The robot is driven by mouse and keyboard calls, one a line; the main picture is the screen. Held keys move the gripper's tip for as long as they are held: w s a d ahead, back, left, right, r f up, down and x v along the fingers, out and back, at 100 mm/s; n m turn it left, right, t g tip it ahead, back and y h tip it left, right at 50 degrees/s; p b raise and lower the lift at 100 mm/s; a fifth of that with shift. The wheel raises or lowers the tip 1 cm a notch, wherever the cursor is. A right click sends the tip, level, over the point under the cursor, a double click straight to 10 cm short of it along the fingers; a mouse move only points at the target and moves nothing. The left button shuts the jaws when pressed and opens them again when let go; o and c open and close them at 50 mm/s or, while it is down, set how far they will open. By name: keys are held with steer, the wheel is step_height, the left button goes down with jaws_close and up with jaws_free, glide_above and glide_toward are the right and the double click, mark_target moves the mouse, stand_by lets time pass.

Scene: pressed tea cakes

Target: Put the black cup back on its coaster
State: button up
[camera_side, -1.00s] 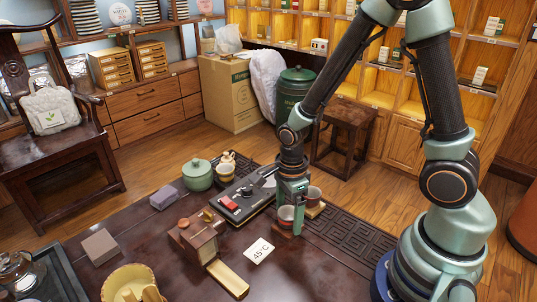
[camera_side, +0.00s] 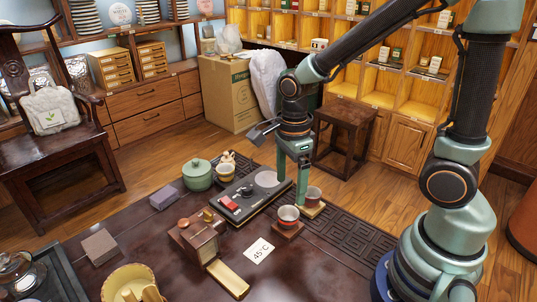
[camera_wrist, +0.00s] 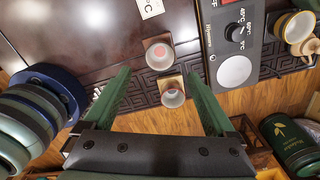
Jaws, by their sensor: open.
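The nearer cup (camera_side: 288,213) stands upright on a dark reddish coaster (camera_side: 290,233); this cup also shows in the wrist view (camera_wrist: 159,53). The other cup (camera_side: 313,194) stands upright on a lighter wooden coaster (camera_side: 316,210), and in the wrist view this cup (camera_wrist: 172,94) is just below the first. My gripper (camera_side: 291,194) is open and empty, above and behind the nearer cup, with its right finger crossing in front of the area between the cups. Its spread fingers (camera_wrist: 158,72) flank both cups in the wrist view.
The patterned runner (camera_side: 345,240) is clear at right.

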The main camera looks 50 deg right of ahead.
step_height(320, 180, up, 13)
steer(key=s+d+n+t, duration=0.2)
steer(key=n+t, duration=0.3)
steer(key=n, duration=1.7)
steer(key=shift+d+t, duration=0.25)
steer(key=shift+t, duration=0.05)
